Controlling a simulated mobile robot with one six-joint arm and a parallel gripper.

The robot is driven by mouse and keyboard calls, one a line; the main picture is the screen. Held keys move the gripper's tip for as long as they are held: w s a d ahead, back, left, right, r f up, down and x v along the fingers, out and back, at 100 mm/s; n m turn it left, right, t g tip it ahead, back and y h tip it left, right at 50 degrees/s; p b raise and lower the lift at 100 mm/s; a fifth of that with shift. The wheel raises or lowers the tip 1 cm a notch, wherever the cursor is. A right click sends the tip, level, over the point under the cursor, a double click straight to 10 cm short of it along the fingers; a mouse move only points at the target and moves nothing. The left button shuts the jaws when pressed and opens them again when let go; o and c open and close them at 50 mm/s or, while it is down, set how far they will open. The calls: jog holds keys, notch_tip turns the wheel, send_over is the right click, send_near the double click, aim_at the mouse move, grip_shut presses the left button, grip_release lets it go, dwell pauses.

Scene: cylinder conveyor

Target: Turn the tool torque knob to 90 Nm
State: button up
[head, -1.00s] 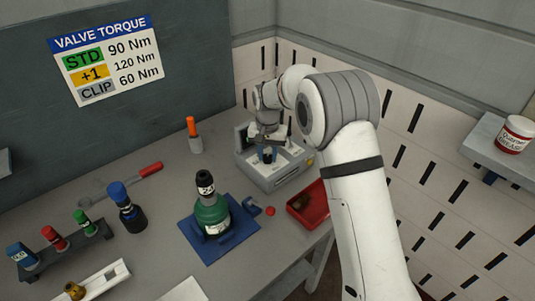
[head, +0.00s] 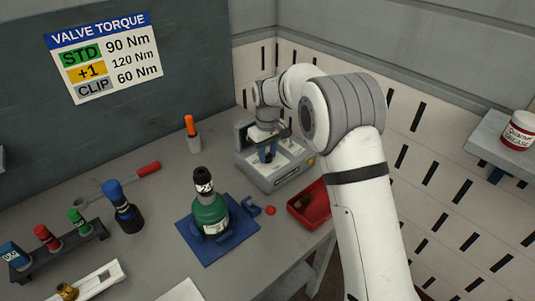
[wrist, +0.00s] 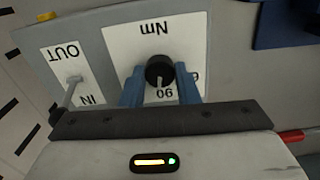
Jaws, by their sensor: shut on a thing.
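The torque tool (head: 282,176) is a grey box with white panels at the back of the bench in the head view. Its black torque knob (wrist: 160,69) sits on a white panel marked Nm, seen upside down in the wrist view. My gripper (wrist: 160,82) has a blue finger on each side of the knob and is shut on it. A pale mark on the knob points down in the picture, toward figures that look like 90. Other figures are partly hidden by the right finger. In the head view my gripper (head: 266,155) is over the tool.
A lever (wrist: 73,86) stands on the IN/OUT panel beside the knob. A green valve bottle (head: 210,216) stands on a blue mat. A wall chart (head: 104,58) lists STD 90 Nm.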

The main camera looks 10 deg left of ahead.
aim_at(268, 155)
jog(key=shift+n, duration=0.9)
jog(key=shift+r, duration=0.1)
jog(key=o, duration=1)
jog(key=shift+c, duration=0.2)
jog(key=shift+r+b, duration=0.7)
jog(key=shift+r, duration=3.15)
